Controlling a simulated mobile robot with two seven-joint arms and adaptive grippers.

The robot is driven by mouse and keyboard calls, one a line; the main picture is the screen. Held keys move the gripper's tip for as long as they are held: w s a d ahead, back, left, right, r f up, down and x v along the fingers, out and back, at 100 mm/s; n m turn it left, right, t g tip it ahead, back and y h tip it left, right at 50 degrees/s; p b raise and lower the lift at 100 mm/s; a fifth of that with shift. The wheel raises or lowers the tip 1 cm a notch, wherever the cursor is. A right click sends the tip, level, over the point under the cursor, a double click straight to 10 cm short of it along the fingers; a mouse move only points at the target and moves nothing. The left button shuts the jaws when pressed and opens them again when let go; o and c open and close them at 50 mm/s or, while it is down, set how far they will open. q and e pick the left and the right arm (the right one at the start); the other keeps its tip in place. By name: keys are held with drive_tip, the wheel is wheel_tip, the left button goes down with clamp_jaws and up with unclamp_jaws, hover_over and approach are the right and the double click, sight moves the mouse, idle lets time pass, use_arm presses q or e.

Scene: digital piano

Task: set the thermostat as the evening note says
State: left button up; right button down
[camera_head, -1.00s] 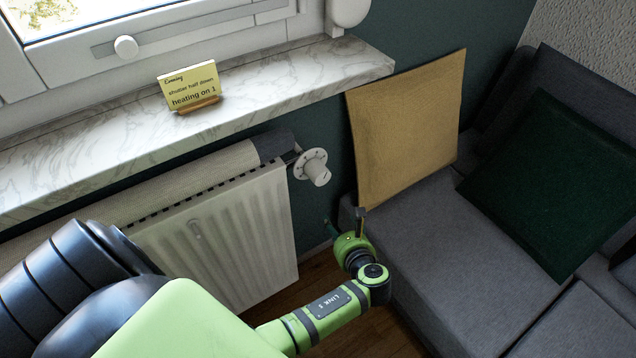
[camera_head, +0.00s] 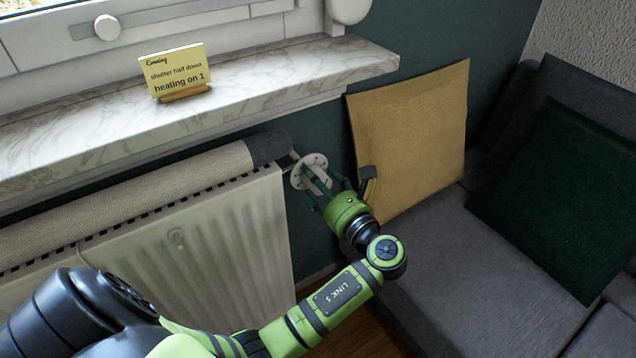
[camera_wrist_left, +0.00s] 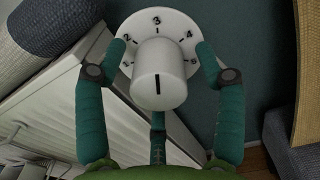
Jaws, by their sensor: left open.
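The evening note (camera_head: 176,72) is a yellow card in a wooden holder on the sill. It reads "Evening, shutter half down, heating on 1". The white thermostat has a round scale plate (camera_head: 296,176) at the radiator's right end. In the left wrist view its knob (camera_wrist_left: 158,66) carries a black line, upright and lined up with the 3 at the top of the scale. My left gripper (camera_head: 318,180) is at the thermostat, green fingers spread open around the knob. In the wrist view the side fingers of the gripper (camera_wrist_left: 160,54) appear apart from the knob. My right gripper is out of view.
The white radiator (camera_head: 200,240) stands under the marble sill (camera_head: 300,75), which overhangs near the thermostat. A dark green cushion (camera_head: 560,195) lies farther right.

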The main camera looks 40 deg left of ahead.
use_arm(q)
drive_tip(key=shift+a, duration=0.1)
drive_tip(key=c, duration=1.1)
drive_tip(key=shift+c, duration=0.2)
drive_tip(key=shift+f, duration=0.15)
drive_tip(key=shift+n, duration=0.3)
